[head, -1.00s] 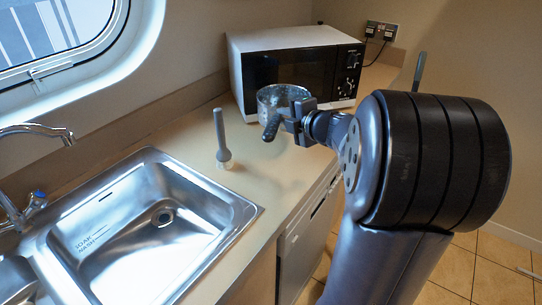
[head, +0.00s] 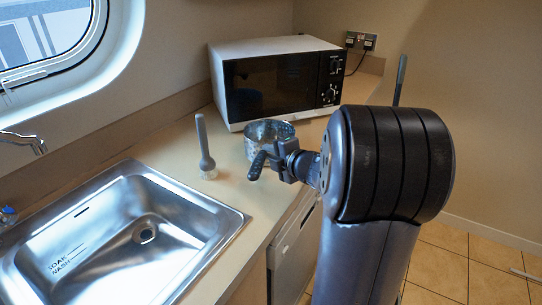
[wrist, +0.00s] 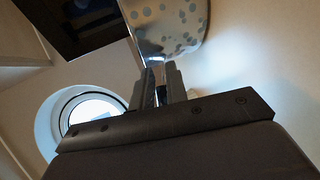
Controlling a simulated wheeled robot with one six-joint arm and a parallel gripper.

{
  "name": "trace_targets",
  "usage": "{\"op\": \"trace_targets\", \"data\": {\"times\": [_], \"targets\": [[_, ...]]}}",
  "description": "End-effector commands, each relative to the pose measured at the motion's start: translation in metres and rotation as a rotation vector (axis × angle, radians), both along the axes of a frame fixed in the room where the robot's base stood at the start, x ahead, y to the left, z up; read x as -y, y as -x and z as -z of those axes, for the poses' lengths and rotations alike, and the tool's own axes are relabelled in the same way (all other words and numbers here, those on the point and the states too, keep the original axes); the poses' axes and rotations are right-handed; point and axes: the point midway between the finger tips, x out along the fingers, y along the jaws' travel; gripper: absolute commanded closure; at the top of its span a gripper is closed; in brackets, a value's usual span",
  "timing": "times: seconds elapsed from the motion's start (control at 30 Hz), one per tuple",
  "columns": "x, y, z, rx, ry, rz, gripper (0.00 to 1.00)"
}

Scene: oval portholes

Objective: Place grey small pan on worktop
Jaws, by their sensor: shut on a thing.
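The grey small pan (head: 262,138) is in front of the microwave in the head view, its dark handle (head: 258,165) pointing toward me. My gripper (head: 280,160) is shut on the pan near its handle. In the wrist view the pan (wrist: 175,25) shows as a speckled metal wall above my gripper's fingers (wrist: 158,82). The worktop (head: 185,165) runs from the sink to the microwave. The pan looks at or just above the worktop; I cannot tell whether it touches.
A microwave (head: 285,85) stands behind the pan. A grey upright brush-like tool (head: 204,145) stands left of the pan. The sink (head: 130,235) is at the front left. Bare worktop lies between the tool and the pan.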

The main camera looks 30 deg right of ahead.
Motion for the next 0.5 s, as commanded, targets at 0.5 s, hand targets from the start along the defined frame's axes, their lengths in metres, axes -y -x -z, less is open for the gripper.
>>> {"op": "trace_targets", "data": {"times": [0.5], "targets": [[0.0001,0.0000,-0.0005,-0.001,0.000,0.000,0.64]]}}
